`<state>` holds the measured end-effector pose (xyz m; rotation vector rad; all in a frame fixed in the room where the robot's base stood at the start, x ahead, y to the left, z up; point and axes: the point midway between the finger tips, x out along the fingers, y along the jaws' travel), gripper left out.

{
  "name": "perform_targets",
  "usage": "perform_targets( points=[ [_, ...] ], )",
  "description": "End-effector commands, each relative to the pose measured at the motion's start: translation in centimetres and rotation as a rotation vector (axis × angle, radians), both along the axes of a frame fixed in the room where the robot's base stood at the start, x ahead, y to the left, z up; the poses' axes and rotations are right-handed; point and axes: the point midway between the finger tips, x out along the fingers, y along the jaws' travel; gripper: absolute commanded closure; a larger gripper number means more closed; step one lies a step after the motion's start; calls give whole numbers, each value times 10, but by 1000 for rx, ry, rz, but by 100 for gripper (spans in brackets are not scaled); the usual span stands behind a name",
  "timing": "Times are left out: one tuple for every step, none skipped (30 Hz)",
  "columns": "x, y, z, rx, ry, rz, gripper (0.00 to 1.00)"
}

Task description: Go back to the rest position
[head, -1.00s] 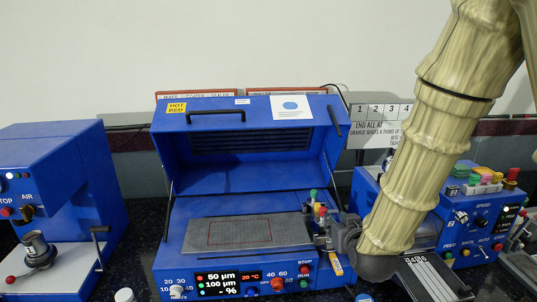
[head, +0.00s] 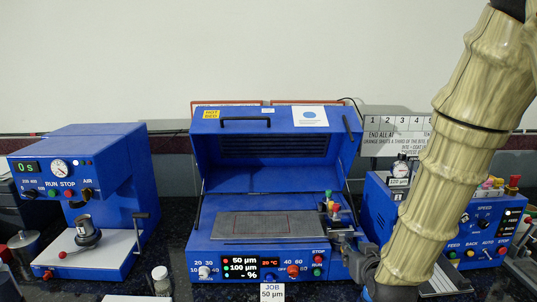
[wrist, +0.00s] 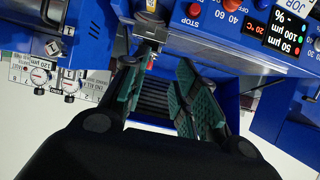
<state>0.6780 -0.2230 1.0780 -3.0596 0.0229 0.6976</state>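My arm comes down the right side of the head view, and its lower end is in front of the gap between the blue hot-bed coater (head: 262,170) and the blue machine on the right. My gripper (wrist: 153,80) shows in the wrist view with its two green-padded fingers apart and nothing visible between them. The coater's control panel (wrist: 235,25) appears upside down beyond the fingers. In the head view the fingers are not clearly visible.
The coater's lid is up over its grey bed (head: 255,225). A blue press (head: 80,190) stands left, with a small jar (head: 161,280) near it. The right machine (head: 480,215) stands close behind my arm. A job card (head: 271,291) is at the front.

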Motion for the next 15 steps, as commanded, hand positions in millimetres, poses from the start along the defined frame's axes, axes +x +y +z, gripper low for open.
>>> perform_targets(
  points=[
    [-3, -2, -8, 1, 15, -4, 71],
    [-4, -3, -13, 1, 24, -5, 71],
    [-6, -4, -19, 2, 36, -6, 71],
    [-8, -5, -23, 2, 45, -6, 71],
    [-9, -5, -29, 2, 56, -6, 71],
    [-12, -5, -36, 3, 70, -7, 71],
    [-13, -5, -42, 4, 82, -7, 71],
    [-15, -4, -47, 4, 93, -6, 71],
    [-18, -4, -57, 5, 112, -5, 71],
    [-20, -3, -64, 5, 126, -5, 71],
    [-23, -3, -71, 6, 142, -4, 71],
    [-27, -3, -82, 6, 164, -4, 71],
    [-31, -3, -91, 7, 183, -3, 71],
    [-36, -3, -102, 7, 204, -3, 71],
    [-42, -3, -116, 8, 234, -3, 71]
  ],
)
